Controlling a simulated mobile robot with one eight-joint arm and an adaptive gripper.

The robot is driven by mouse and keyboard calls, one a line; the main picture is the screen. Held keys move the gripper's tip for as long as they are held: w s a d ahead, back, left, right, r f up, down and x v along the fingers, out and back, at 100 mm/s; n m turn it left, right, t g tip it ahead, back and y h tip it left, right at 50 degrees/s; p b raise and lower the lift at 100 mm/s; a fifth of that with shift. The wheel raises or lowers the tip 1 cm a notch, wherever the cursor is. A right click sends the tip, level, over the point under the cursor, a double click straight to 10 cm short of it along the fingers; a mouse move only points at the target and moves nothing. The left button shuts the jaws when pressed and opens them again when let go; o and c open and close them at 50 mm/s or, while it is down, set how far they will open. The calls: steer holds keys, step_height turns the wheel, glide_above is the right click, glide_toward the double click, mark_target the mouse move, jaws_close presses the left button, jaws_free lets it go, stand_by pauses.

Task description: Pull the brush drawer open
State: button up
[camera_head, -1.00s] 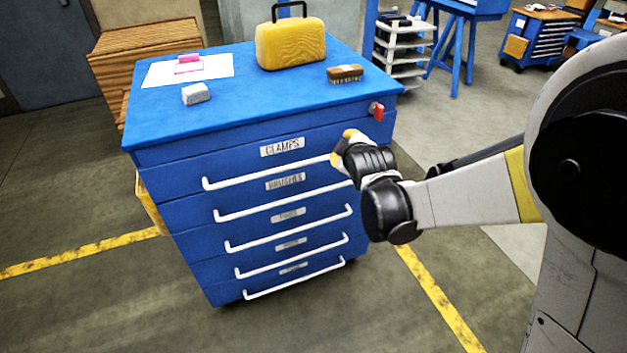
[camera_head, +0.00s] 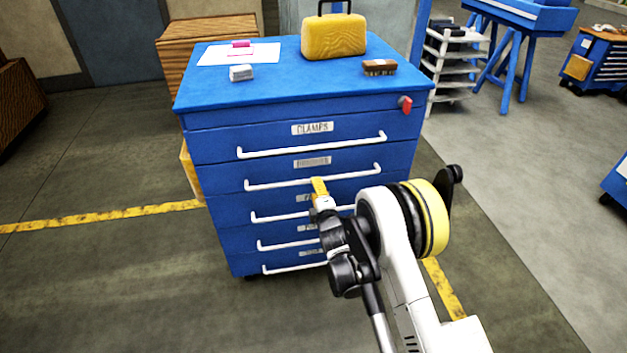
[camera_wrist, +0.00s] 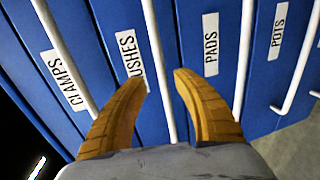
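The brush drawer (camera_head: 226,178) is the second from the top in the blue cabinet and looks shut. Its white bar handle (camera_head: 275,184) runs across its front. My gripper (camera_head: 319,185) is at the middle of this handle in the head view. In the wrist view my gripper (camera_wrist: 161,80) has its two yellow fingers apart, with the handle (camera_wrist: 153,40) passing between them. I cannot tell whether the fingertips reach around the bar or touch it.
The clamps drawer handle (camera_head: 310,146) is just above, and the pads drawer handle (camera_head: 285,216) just below. A red knob (camera_head: 405,103) is at the cabinet's upper right. A yellow case (camera_head: 334,38), a brush (camera_head: 379,67) and a grey block (camera_head: 241,73) stand on top. Floor in front is clear.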

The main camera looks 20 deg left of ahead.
steer(key=b+x, duration=0.1)
steer(key=x, duration=0.5)
steer(key=shift+f+b, duration=0.2)
steer(key=shift+b, duration=0.2)
jaws_close()
